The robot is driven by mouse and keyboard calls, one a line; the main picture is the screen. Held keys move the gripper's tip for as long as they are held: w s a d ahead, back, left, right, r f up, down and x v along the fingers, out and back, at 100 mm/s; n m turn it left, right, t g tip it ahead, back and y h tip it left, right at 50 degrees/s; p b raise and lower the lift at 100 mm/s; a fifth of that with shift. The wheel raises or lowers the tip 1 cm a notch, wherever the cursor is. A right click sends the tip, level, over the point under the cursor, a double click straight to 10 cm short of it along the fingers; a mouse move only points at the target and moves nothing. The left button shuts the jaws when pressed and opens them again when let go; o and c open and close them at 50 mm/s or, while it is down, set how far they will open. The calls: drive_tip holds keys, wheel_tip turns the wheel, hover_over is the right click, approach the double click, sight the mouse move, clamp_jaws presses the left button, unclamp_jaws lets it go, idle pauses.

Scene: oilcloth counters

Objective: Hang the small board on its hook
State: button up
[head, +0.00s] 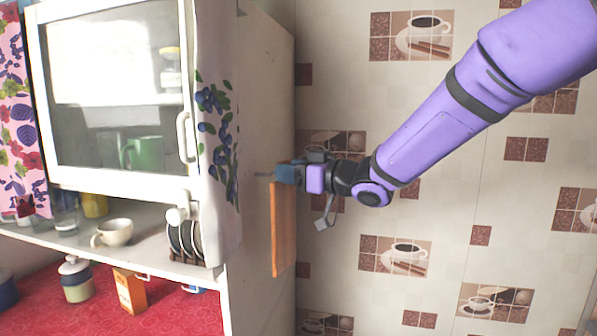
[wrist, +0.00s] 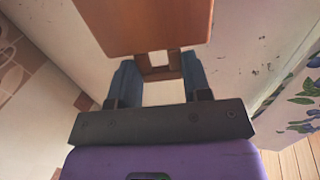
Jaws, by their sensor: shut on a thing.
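The small board (head: 283,230) is a thin orange-brown wooden panel, hanging upright below my gripper beside the white cabinet's side. My gripper (head: 287,174) is shut on its narrow top end. In the wrist view, the board (wrist: 145,24) extends away from the fingers, and its handle with a square opening sits between the two blue-grey fingers of my gripper (wrist: 158,76). A thin grey hook (head: 263,175) sticks out from the cabinet side, at about the height of the board's top. Whether the hook passes through the opening is hidden.
The white cabinet side (head: 262,110) is close to the board's left. A floral cloth (head: 216,130) hangs at its front edge. A shelf holds a cup (head: 113,233) and a plate rack (head: 185,242). The tiled wall (head: 440,180) lies behind my arm.

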drive_tip(key=shift+w+a+f, duration=0.1)
drive_tip(key=shift+w+a, duration=0.15)
drive_tip(key=shift+a, duration=0.5)
drive_tip(key=shift+w+a+f, duration=0.1)
drive_tip(key=shift+w+a, duration=0.15)
drive_tip(key=shift+a, duration=0.5)
drive_tip(key=shift+w+a+f, duration=0.2)
drive_tip(key=shift+a+f, duration=0.2)
drive_tip(key=shift+a, duration=0.1)
drive_tip(key=o, duration=1.1)
